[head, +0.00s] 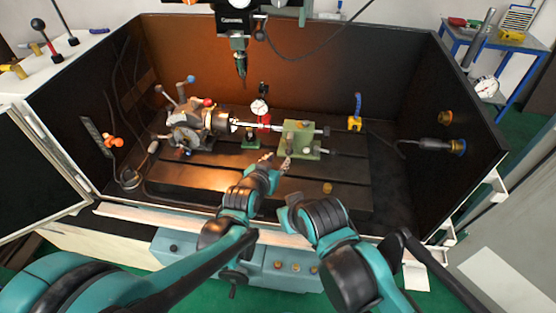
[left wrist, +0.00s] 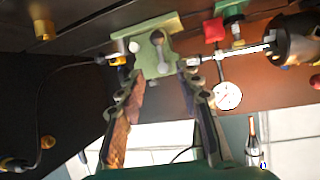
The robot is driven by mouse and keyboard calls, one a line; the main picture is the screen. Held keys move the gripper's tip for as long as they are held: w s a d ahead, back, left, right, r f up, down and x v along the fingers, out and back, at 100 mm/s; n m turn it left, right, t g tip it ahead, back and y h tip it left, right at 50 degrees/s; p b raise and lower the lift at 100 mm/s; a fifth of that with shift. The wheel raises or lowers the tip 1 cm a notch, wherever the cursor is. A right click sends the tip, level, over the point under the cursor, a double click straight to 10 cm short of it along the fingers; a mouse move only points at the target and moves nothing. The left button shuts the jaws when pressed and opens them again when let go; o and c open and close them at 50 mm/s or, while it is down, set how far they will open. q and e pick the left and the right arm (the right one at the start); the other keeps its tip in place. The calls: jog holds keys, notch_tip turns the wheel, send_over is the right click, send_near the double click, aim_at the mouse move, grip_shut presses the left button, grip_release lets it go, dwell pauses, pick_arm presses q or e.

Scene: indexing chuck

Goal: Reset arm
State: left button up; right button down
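My left gripper (head: 275,161) is in front of and below this block in the head view. In the left wrist view its two fingers (left wrist: 165,95) are apart with nothing between them.
A dial gauge (head: 260,107) stands behind the chuck, near a red part. A drill spindle (head: 240,65) hangs above. Dark walls enclose the bed (head: 225,178). A blue table is outside.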

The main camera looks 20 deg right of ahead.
pick_arm(q)
jog(key=s+a+r+n+y, duration=0.1)
jog(key=a+r+n+y, duration=0.1)
jog(key=a, duration=0.9)
jog(key=s+a+r+n+y, duration=0.1)
jog(key=a+r+n+y, duration=0.1)
jog(key=a, duration=0.8)
jog(key=s+a+f+n+g+y, duration=0.2)
jog(key=s+a+f+n+y, duration=0.1)
jog(key=s+a, duration=1.2)
jog(key=a+n+y, duration=0.1)
jog(key=a, duration=0.3)
jog(key=shift+s+a+n+y, duration=0.2)
jog(key=shift+a+n+y, duration=0.05)
jog(key=shift+n+y, duration=0.05)
